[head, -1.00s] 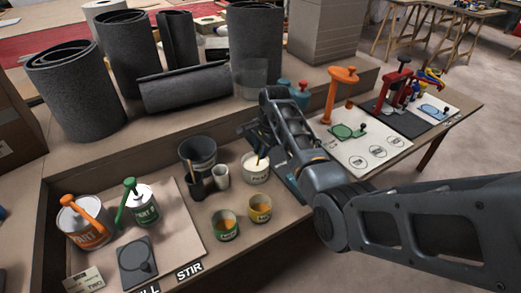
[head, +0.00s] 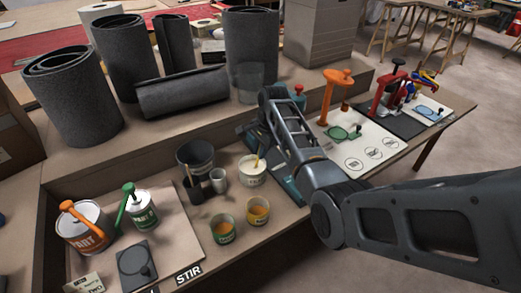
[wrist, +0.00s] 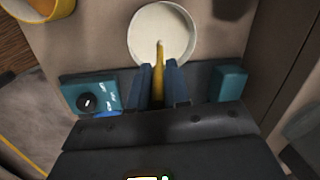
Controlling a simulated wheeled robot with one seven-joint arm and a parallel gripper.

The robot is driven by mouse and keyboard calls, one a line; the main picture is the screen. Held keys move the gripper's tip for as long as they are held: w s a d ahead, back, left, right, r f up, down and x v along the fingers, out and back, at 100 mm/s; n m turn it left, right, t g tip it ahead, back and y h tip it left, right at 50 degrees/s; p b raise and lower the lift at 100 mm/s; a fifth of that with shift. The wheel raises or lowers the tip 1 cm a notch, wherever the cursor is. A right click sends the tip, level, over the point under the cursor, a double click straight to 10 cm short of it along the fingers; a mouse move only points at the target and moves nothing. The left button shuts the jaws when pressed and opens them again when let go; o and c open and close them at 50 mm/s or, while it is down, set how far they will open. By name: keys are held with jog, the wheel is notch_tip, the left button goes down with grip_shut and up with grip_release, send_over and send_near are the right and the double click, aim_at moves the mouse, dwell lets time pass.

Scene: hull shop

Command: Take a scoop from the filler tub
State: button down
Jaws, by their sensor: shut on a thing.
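The filler tub (head: 251,176), a white round tub with pale filler, stands on the bench near the middle of the head view. It also shows at the top of the wrist view (wrist: 178,21). A slim yellow-brown scoop handle (wrist: 158,58) reaches from the filler toward me. My gripper (wrist: 158,76) is shut on this handle, with a blue-grey finger on each side, just outside the tub's near rim. The tool's lower end lies at or in the filler, so I cannot see whether it carries any. In the head view my arm hides most of the gripper.
A dark bucket (head: 197,157), a small light cup (head: 219,178) and a green-rimmed pot (head: 222,232) stand left of the tub. A yellow pot (head: 258,213) stands in front of it. Paint tins (head: 83,232) are farther left. Dark rolls (head: 180,93) line the raised shelf behind.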

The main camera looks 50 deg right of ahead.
jog(key=shift+r+p, duration=4.35)
jog(key=shift+r, duration=0.4)
